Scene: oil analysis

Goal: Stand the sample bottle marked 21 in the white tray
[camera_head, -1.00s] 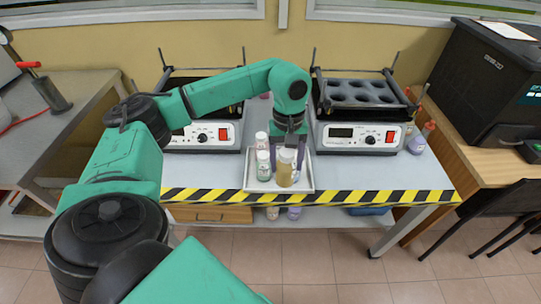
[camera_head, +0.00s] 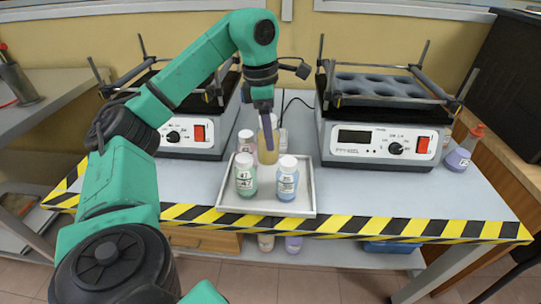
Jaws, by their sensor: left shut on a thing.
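The white tray (camera_head: 228,207) lies on the bench near its striped front edge. My left gripper (camera_head: 267,142) points down over the tray's back part and is shut on an amber bottle (camera_head: 274,154). A dark finger covers part of this bottle, and I cannot read its label. It is upright; I cannot tell whether its base touches the tray. A green bottle (camera_head: 243,187) marked 47 stands at the tray's front left. A blue bottle (camera_head: 287,186) stands at its front right, its number too small to read surely. A pinkish bottle (camera_head: 246,145) stands at the back left. My right gripper is out of view.
Two lab devices stand on the bench, left (camera_head: 190,135) and right (camera_head: 375,140) of the tray. A small pale item (camera_head: 283,140) stands behind the amber bottle. A purple bottle with a red cap (camera_head: 463,150) stands far right. The bench front right is clear.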

